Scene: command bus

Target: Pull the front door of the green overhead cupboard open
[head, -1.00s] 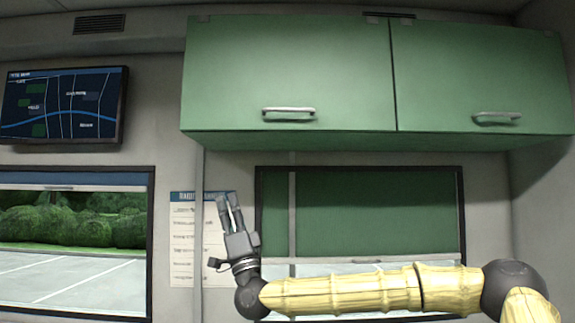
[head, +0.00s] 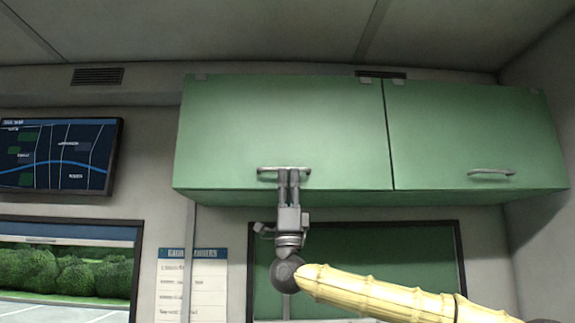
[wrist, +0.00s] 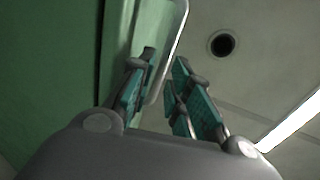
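The green overhead cupboard spans the upper wall in the head view, with a left door (head: 280,125) and a right door (head: 470,135), both shut. The left door has a metal bar handle (head: 264,171) near its lower edge; the right door has a similar handle (head: 491,173). My gripper (head: 289,173) points up from below at the middle of the left handle. In the wrist view, the teal-padded fingers of my gripper (wrist: 164,62) stand apart, with the handle bar (wrist: 174,52) running between them. Contact with the bar cannot be made out.
A wall screen (head: 55,155) hangs left of the cupboard. Below are a window (head: 65,265), a notice sheet (head: 172,285) and a dark green panel (head: 390,260). The ceiling (head: 250,30) is above the cupboard. The space before the right door is clear.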

